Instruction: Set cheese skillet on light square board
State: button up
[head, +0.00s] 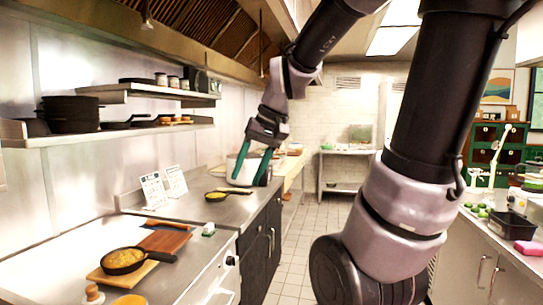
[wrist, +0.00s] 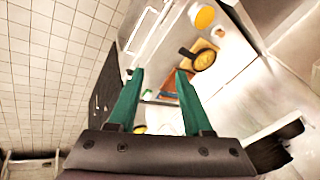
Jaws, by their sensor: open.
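A dark skillet with yellow, cheese-like filling (head: 124,259) rests on a light wooden board (head: 152,268) on the near counter. The wrist view also shows this skillet (wrist: 204,60) and the light board (wrist: 206,44). A second dark skillet with yellow contents (head: 216,195) stands on the steel counter farther back. I cannot tell from its look which one is the cheese skillet. My gripper (head: 250,181) is open and empty, pointing down above the far counter, to the right of the second skillet. Its green fingers (wrist: 160,74) are apart in the wrist view.
A reddish-brown board (head: 166,241) lies behind the light board. A white pot (head: 243,167) stands behind my gripper. Printed cards (head: 164,186) stand by the wall. A shelf (head: 100,134) with dark pans hangs above the counter. The tiled aisle floor (head: 300,245) is clear.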

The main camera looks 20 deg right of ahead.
jog(key=s+d+r+m+t+h, duration=0.1)
jog(key=s+d+r+m+t, duration=0.1)
jog(key=s+d+r+t, duration=0.1)
jog(key=shift+s+d+r+h, duration=0.3)
jog(key=shift+s+r, duration=0.35)
jog(key=shift+s, duration=0.5)
